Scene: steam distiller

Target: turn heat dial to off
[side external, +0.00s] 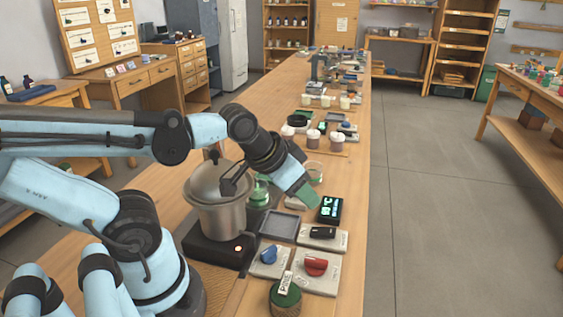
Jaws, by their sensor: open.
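A red knob (315,266) sits on a light grey plate at the front right of the bench. A blue knob (268,255) sits on another plate to its left. Their labels are too small to read, so I cannot tell for certain which is the heat dial. My gripper (285,192) is open and points down, behind the knobs and apart from them, right of the metal pot (214,212). It appears empty, and part of it is hard to make out against the things behind. The pot stands on a black hot plate (206,250) with a small lit orange light.
A black switch (322,232) on a plate and a lit display (330,209) stand behind the red knob. A grey tray (280,226) lies left of them. A round green-topped thing (286,296) with a tag stands in front. Several cups fill the bench farther back.

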